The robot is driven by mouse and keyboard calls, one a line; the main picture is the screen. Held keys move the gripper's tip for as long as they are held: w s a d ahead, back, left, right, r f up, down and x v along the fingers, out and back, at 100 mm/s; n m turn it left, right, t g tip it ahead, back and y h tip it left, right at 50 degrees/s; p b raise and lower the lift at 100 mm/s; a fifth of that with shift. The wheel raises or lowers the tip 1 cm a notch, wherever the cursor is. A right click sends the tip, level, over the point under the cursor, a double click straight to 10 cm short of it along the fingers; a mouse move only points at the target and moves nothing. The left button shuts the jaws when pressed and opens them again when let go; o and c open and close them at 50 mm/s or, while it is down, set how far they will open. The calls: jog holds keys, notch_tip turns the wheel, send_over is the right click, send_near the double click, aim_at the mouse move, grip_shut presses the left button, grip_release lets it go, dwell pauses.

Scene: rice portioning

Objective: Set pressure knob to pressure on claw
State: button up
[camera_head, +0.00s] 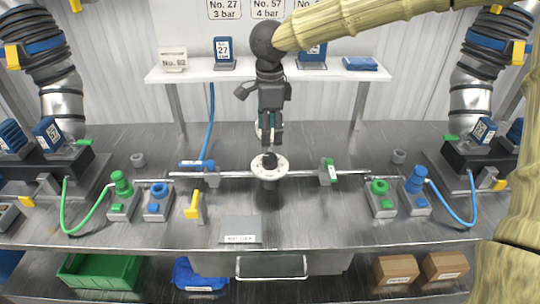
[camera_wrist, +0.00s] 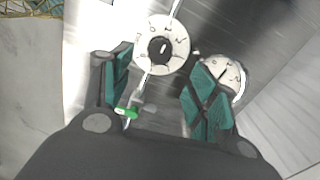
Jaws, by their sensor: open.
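A black pressure knob (camera_head: 269,160) sits on a round white marked dial (camera_head: 257,171) at the middle of the steel bench. In the wrist view the knob (camera_wrist: 159,47) points to a mark I cannot read. My gripper (camera_head: 271,142) hangs just above and behind the knob, open and empty. In the wrist view its green-padded fingers (camera_wrist: 160,75) stand apart, with the dial beyond the tips. A round white gauge (camera_wrist: 236,72) is partly hidden by the right finger. A blue tag reading 27 (camera_head: 223,48) stands on the shelf.
Wall signs read "No. 27 3 bar" (camera_head: 224,9) and "No. 57 4 bar" (camera_head: 267,9); a third is partly hidden by my arm. A horizontal pipe (camera_head: 230,174) crosses the bench. Green and blue hose fittings and a yellow lever (camera_head: 193,206) stand nearby.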

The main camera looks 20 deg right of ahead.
aim_at(270, 156)
notch_tip(270, 156, down, 9)
jog(key=shift+p, duration=0.3)
jog(key=c, duration=1)
